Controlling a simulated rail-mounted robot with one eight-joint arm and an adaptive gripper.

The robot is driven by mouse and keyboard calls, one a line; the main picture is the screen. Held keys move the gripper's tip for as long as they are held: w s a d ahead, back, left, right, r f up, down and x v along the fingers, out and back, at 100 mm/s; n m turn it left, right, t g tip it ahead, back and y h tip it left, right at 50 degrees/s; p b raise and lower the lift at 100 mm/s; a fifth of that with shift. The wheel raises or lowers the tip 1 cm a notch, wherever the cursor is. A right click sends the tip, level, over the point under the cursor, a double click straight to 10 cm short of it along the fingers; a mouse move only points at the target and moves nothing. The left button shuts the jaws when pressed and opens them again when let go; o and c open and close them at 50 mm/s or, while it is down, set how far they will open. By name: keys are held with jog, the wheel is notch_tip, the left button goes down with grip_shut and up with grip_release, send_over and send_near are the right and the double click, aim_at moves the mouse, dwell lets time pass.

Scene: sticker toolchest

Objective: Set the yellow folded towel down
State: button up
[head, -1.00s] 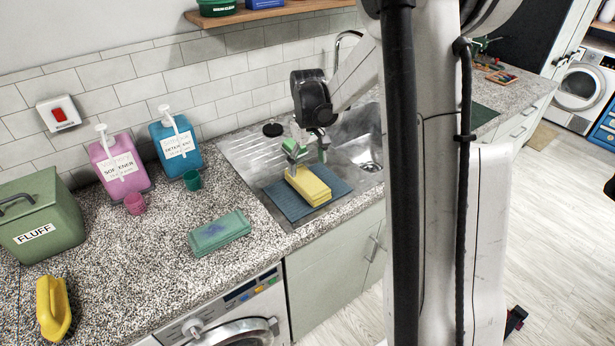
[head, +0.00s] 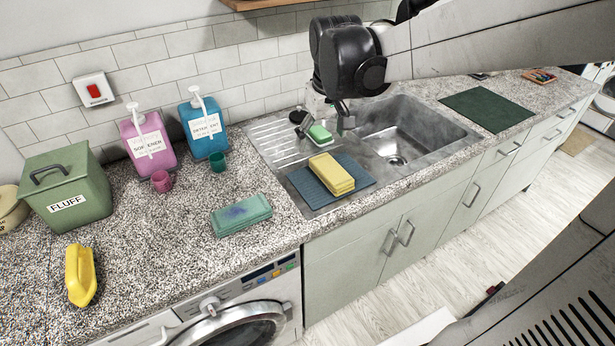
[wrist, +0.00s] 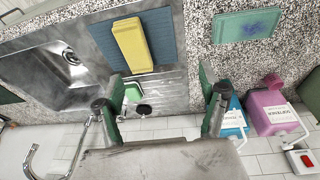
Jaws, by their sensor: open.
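The yellow folded towel (head: 331,174) lies flat on the blue mat (head: 359,181) at the front of the metal drainboard. The fingers are partly hidden by my wrist in the head view.
A green-and-white item (head: 319,134) sits on the drainboard below my gripper. The sink basin (head: 410,130) is right of the mat. A teal folded cloth (head: 241,214), softener bottle (head: 148,143) and detergent bottle (head: 203,124) stand left. A dark green mat (head: 487,109) is clear.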

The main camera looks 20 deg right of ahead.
jog(key=s+a+t, duration=0.2)
jog(key=s+a, duration=0.2)
jog(key=s, duration=0.3)
jog(key=s+a+r+t, duration=0.1)
jog(key=s+a, duration=0.3)
jog(key=s, duration=0.4)
jog(key=shift+a+r+m+t, duration=0.2)
jog(key=shift+a+m+t, duration=0.1)
jog(key=shift+t, duration=0.1)
jog(key=shift+o, duration=0.6)
jog(key=shift+s+a+f+t, duration=0.2)
jog(key=shift+s+f+t, duration=0.1)
jog(key=shift+s, duration=0.3)
